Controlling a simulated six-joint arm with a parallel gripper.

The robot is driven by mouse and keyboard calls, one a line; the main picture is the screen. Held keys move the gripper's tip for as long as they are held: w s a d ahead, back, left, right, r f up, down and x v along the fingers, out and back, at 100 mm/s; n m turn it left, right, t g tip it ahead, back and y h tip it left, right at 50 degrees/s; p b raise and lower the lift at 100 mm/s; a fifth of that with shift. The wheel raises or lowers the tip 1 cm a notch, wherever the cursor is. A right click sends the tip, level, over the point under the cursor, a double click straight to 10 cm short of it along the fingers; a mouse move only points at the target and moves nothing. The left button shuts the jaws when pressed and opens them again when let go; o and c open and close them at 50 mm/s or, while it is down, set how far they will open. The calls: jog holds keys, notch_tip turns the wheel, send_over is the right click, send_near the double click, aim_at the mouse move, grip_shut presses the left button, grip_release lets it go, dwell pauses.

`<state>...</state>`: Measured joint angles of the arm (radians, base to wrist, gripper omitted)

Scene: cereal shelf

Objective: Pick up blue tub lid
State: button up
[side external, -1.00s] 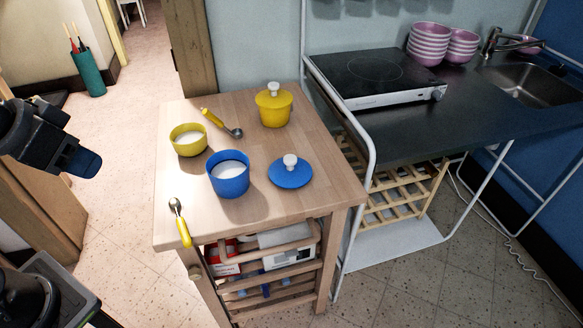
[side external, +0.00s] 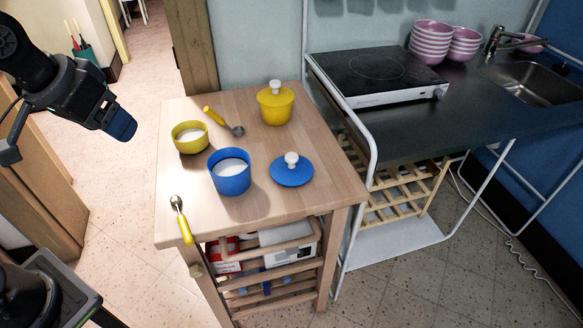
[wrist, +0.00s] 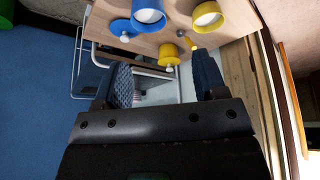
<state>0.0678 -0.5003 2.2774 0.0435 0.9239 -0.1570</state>
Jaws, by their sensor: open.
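The blue tub lid (side external: 292,170) lies flat on the wooden table, with its white knob up, to the right of the open blue tub (side external: 230,173). The blue tub holds something white. In the wrist view the lid (wrist: 120,27) shows near the top, left of the blue tub (wrist: 149,12). My gripper (side external: 126,127) hangs in the air left of the table, well apart from the lid and higher up. In the wrist view my gripper (wrist: 163,80) has its two blue pads spread apart, with nothing between them.
The wooden table (side external: 270,206) also carries an open yellow bowl (side external: 189,138), a lidded yellow tub (side external: 275,104) and two yellow-handled spoons, one at the front left (side external: 181,220). A white rail (side external: 371,120) and a hotplate (side external: 376,74) stand to the right.

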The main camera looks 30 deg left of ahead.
jog(key=w+d+n, duration=0.1)
jog(key=w+d, duration=0.3)
jog(key=w, duration=0.6)
jog(key=n+g+y, duration=0.1)
jog(key=n+g, duration=0.1)
jog(key=n, duration=0.1)
send_over(292, 156)
jog(key=s, duration=0.2)
jog(key=f, duration=1.9)
jog(key=shift+w+d, duration=0.15)
jog(key=shift+d, duration=0.05)
jog(key=shift+x, duration=3.15)
jog(key=shift+w, duration=0.1)
jog(key=shift+r, duration=0.1)
jog(key=c, duration=1)
